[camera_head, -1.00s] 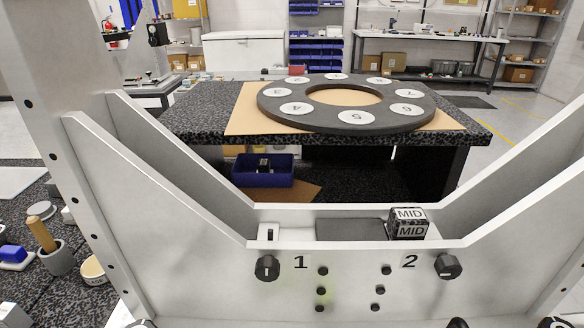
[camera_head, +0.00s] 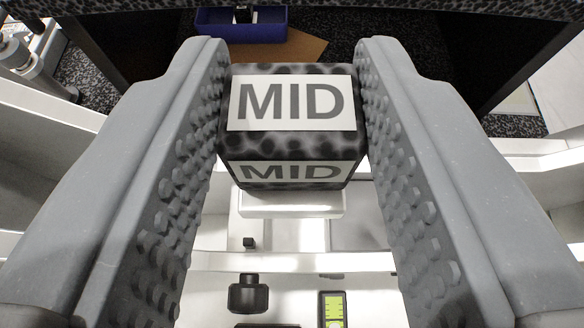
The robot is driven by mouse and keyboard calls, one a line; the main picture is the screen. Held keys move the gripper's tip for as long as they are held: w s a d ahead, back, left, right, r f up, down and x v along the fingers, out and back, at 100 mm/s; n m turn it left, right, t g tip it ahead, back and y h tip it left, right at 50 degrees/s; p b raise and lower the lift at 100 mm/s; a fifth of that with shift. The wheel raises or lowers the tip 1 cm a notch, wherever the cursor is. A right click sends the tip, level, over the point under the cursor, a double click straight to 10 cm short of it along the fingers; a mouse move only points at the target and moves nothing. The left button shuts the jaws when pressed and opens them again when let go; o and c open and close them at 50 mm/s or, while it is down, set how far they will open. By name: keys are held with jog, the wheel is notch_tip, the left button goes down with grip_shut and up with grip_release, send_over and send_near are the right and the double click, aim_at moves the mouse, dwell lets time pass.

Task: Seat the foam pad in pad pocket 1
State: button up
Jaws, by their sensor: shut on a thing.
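The foam pad (camera_head: 291,103) is a dark speckled block with white "MID" labels on its top and front faces. In the head view, my gripper (camera_head: 290,80) is shut on it, one grey studded finger against each side. The pad is held level over a white block-like part (camera_head: 291,205) of the fixture, left of the grey recessed strip. I cannot tell whether the pad touches this part or is above it. Pad pocket 1 cannot be made out clearly; its number is not in view, and the pad and fingers hide much of the area.
A black knob (camera_head: 248,293) and a small yellow-green display (camera_head: 333,308) are on the fixture front below the pad. The white fixture rail (camera_head: 290,262) crosses in front. A blue bin (camera_head: 241,24) stands beyond the fixture, beside a brown sheet.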

notch_tip(320, 180, down, 6)
jog(key=shift+d+r, duration=0.1)
jog(key=shift+d, duration=0.05)
notch_tip(320, 180, down, 4)
jog(key=shift+s+r, duration=0.1)
grip_shut()
jog(key=o, duration=1)
grip_release()
jog(key=shift+r, duration=0.15)
jog(key=shift+c, duration=0.2)
jog(key=shift+r, duration=0.1)
jog(key=v, duration=1.2)
jog(key=s+r+t, duration=0.1)
jog(key=s+r, duration=0.2)
jog(key=r, duration=1.8)
jog(key=s+r, duration=1)
jog(key=r, duration=0.5)
jog(key=shift+s+d+t, duration=0.15)
jog(key=shift+s+t, duration=0.25)
jog(key=shift+f, duration=0.1)
